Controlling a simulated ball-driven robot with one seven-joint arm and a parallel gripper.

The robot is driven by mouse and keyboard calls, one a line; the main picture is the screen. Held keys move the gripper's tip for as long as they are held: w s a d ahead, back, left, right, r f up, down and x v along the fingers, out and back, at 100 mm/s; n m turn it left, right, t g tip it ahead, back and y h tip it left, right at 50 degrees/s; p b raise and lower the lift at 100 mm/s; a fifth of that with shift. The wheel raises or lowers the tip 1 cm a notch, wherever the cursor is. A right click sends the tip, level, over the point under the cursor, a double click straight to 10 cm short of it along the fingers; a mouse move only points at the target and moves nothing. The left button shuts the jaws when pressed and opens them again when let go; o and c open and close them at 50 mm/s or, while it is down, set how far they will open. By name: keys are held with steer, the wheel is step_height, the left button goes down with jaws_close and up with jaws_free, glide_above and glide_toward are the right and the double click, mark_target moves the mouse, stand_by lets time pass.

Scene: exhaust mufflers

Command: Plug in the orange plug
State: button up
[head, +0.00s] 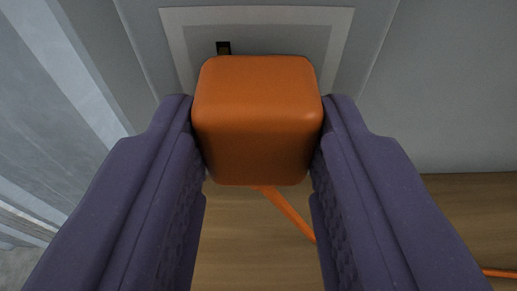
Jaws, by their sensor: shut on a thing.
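The orange plug (258,120) is a rounded block in the middle of the head view. My gripper (258,125) has purple fingers and is shut on the plug from its left and right sides. An orange cord (288,212) runs from below the plug down to the right. Ahead of the plug is a grey wall panel with a pale square frame (340,35). A small dark slot (223,48) shows just above the plug's upper left edge. The plug hides the rest of the panel's middle, and I cannot tell whether its front touches the panel.
A wooden surface (250,250) lies below the plug. More orange cord (500,273) shows at the lower right edge. A plain grey wall (450,90) is at the right. Pale, glass-like panels (45,90) stand at the left.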

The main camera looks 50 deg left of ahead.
steer(key=shift+w+a, duration=0.2)
steer(key=shift+a, duration=0.1)
steer(key=o, duration=1.1)
steer(key=shift+c, duration=0.2)
steer(key=shift+d, duration=0.1)
steer(key=p+v, duration=0.2)
steer(key=v, duration=0.5)
steer(key=shift+s+d, duration=0.25)
steer(key=shift+r, duration=0.1)
